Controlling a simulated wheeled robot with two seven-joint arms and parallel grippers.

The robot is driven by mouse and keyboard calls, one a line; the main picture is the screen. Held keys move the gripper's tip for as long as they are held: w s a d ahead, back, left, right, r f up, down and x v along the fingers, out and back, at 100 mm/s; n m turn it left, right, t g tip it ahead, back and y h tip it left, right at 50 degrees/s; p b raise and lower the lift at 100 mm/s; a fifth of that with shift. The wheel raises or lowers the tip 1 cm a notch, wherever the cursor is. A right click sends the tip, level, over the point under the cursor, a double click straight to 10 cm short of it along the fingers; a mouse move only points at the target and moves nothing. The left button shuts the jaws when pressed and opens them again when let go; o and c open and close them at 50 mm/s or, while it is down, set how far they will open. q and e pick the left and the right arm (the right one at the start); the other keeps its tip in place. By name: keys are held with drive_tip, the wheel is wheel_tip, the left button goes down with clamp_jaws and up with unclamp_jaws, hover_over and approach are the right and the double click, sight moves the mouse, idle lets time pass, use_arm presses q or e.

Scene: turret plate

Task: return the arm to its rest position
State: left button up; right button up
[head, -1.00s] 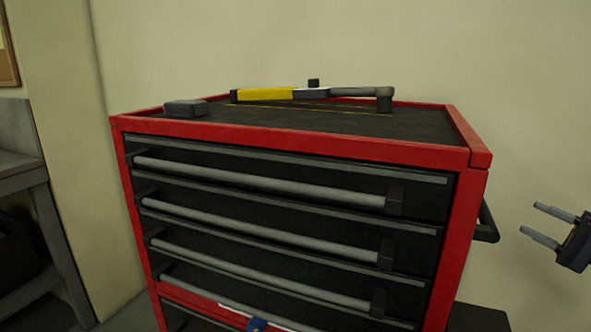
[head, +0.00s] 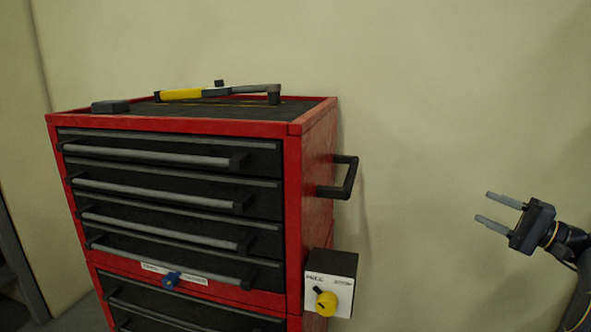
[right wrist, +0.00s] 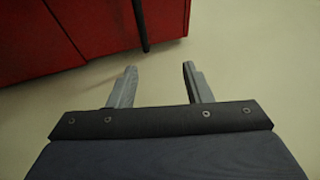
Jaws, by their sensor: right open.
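My right gripper (head: 502,210) is at the right of the head view, open and empty, with its fingers pointing left towards the cabinet. It is well apart from the cabinet, in front of the bare wall. In the right wrist view the two grey fingers (right wrist: 158,86) are spread with nothing between them. My right arm comes in from the lower right corner of the head view. My left gripper does not show.
A red tool cabinet (head: 293,200) with black drawers stands at the left. A yellow and grey tool (head: 185,94) and a dark block (head: 110,106) lie on top. A black side handle (head: 348,178) and a white box with a yellow knob (head: 330,283) stick out on its right.

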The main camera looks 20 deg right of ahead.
drive_tip(key=a+f+n+g+h, duration=0.15)
drive_tip(key=a+g, duration=0.25)
drive_tip(key=a, duration=1)
drive_tip(key=a+f+n+g, duration=0.15)
drive_tip(key=a+g, duration=0.25)
drive_tip(key=a, duration=1)
drive_tip(key=s+a+f+n+g+h, duration=0.2)
drive_tip(key=s+a+f+n+h, duration=0.15)
drive_tip(key=s+a+f, duration=0.4)
drive_tip(key=s+a+f+n+g+h, duration=0.15)
drive_tip(key=s+a+f+n, duration=0.3)
drive_tip(key=s+f, duration=0.55)
use_arm(q)
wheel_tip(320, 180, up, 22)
drive_tip(key=p, duration=2.1)
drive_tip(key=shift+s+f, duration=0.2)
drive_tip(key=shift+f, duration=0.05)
use_arm(e)
wheel_tip(320, 180, up, 22)
drive_tip(key=s, duration=0.1)
drive_tip(key=shift+s+a+r+h, duration=0.2)
drive_tip(key=shift+s+a+h, duration=0.1)
drive_tip(key=shift+h, duration=0.05)
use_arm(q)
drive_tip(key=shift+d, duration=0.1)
